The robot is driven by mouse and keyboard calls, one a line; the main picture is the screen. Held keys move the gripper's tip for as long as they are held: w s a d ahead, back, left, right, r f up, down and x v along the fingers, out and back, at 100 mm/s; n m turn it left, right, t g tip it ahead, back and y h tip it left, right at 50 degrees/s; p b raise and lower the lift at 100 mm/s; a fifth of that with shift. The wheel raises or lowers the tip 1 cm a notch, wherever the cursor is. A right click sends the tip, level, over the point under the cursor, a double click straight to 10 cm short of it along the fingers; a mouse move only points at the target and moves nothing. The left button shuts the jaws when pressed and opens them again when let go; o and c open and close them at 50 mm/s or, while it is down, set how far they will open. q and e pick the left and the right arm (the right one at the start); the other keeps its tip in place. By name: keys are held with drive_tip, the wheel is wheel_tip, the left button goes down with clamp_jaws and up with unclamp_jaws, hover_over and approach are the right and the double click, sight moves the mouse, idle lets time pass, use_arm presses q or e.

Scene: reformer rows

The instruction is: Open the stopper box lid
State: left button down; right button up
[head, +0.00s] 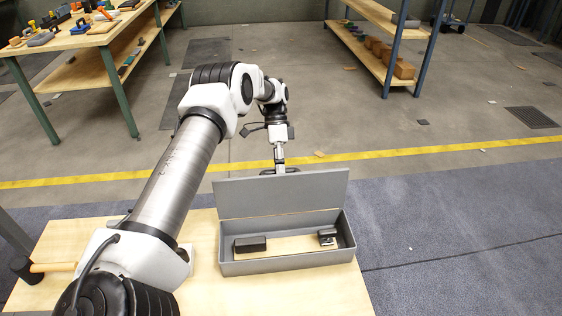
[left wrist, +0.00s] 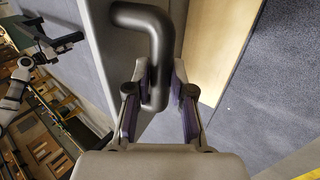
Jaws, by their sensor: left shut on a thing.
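The grey stopper box (head: 290,263) stands on the light wooden table. Its lid (head: 280,195) is swung up at the back edge and stands nearly upright, so the inside is open to view. Two dark blocks, one on the left (head: 250,244) and one on the right (head: 327,237), lie in the box. My left gripper (head: 280,172) is behind the lid, partly hidden by its top edge. In the left wrist view its fingers (left wrist: 160,95) are shut on the dark, bent lid handle (left wrist: 148,22). My right gripper does not show clearly in either view.
A mallet (head: 45,267) lies at the table's left side. A workbench (head: 75,72) with tools stands at the back left, and a shelf (head: 375,55) with brown blocks at the back right. The floor right of the table is clear.

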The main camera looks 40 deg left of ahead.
use_arm(q)
drive_tip(key=shift+a+f, duration=0.15)
drive_tip(key=shift+f, duration=0.05)
idle(0.3)
drive_tip(key=c, duration=1)
unclamp_jaws()
drive_tip(key=shift+r, duration=0.1)
drive_tip(key=shift+v, duration=3.75)
drive_tip(key=shift+w, duration=0.1)
